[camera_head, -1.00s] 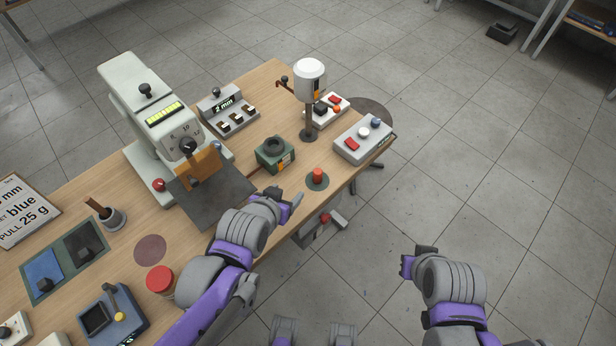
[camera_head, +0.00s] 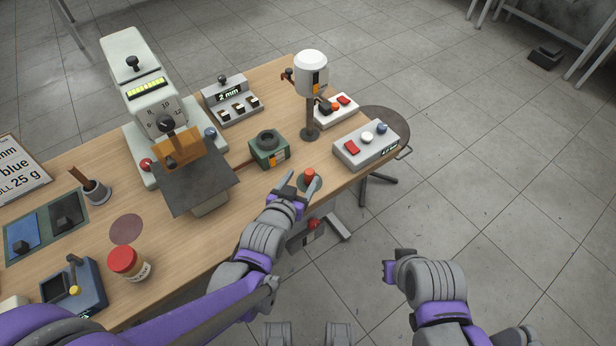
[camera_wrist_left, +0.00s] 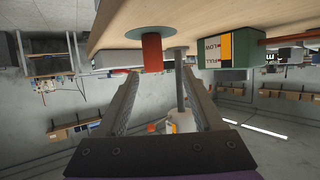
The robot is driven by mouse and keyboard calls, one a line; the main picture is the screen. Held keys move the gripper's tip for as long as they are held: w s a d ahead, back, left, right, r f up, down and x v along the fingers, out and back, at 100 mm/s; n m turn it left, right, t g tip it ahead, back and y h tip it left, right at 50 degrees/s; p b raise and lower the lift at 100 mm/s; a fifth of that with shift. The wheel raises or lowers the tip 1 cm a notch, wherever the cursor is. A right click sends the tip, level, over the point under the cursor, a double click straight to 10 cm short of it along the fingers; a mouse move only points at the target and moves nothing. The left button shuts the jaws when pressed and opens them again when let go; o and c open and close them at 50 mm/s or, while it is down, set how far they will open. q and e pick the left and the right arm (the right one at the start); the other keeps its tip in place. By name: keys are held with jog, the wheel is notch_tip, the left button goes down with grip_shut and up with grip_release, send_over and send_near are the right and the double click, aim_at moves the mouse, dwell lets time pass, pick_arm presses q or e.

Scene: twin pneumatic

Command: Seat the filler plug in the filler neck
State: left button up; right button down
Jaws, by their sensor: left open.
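The red filler plug (camera_head: 309,175) stands on a round green pad near the table's front edge. The green box (camera_head: 270,152) with the dark ring-shaped filler neck (camera_head: 267,138) on top stands behind it to the left. My left gripper (camera_head: 303,181) is open, its fingers pointing at the plug. In the left wrist view, which is upside down, the plug (camera_wrist_left: 152,52) shows between the fingertips (camera_wrist_left: 160,73), just beyond them; I cannot tell whether they touch it. My right gripper (camera_head: 389,270) is off the table at the right; its jaws cannot be made out.
A white-topped post (camera_head: 310,75) stands behind the plug. A grey button box (camera_head: 366,145) is to its right and a large press-like machine (camera_head: 140,90) to the left. A red-lidded jar (camera_head: 128,265) stands at the front left. Open floor lies to the right.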

aim_at(311, 170)
pick_arm(q)
jog(key=x, duration=0.7)
jog(key=shift+w+d+f, duration=0.15)
jog(key=shift+d+f, duration=0.05)
jog(key=shift+d, duration=0.3)
grip_shut()
